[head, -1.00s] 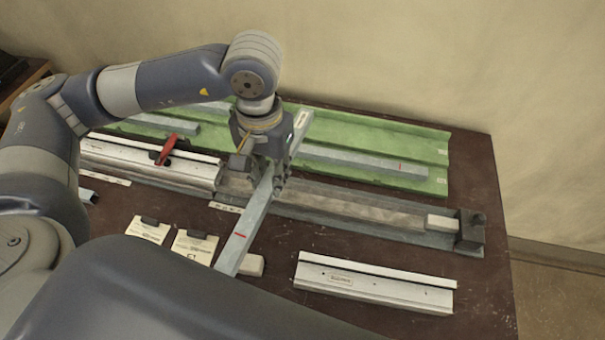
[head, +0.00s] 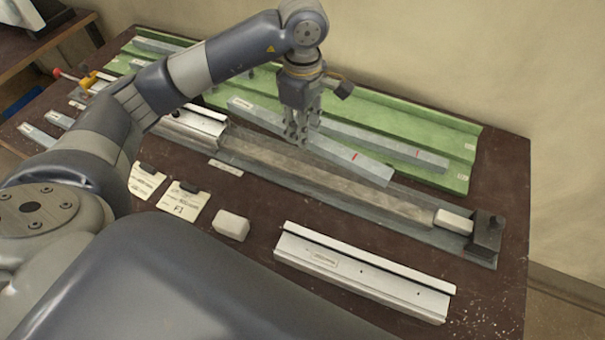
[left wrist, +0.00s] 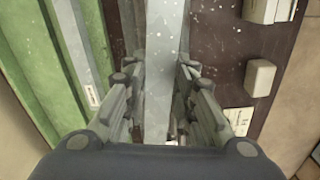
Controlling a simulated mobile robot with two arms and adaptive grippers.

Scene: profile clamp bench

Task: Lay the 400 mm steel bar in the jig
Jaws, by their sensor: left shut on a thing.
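My left gripper (head: 298,132) is shut on a grey steel bar (head: 345,153) with a red mark near its right end. The bar is held above the jig (head: 330,178), a long grey channel, and runs roughly along it. The bar seems raised and slightly angled to the channel; the exact gap is hard to judge. In the left wrist view the bar (left wrist: 164,50) runs between the two fingers (left wrist: 160,100). A white block (head: 455,219) and a dark end stop (head: 488,233) are at the jig's right end. My right gripper is not in view.
A green tray (head: 455,150) with other grey bars, one red-marked (head: 400,147), lies behind the jig. In front are a white profile (head: 365,275), a small white block (head: 231,226) and paper cards (head: 183,203). A clamp with a red handle (head: 68,76) stands at the left.

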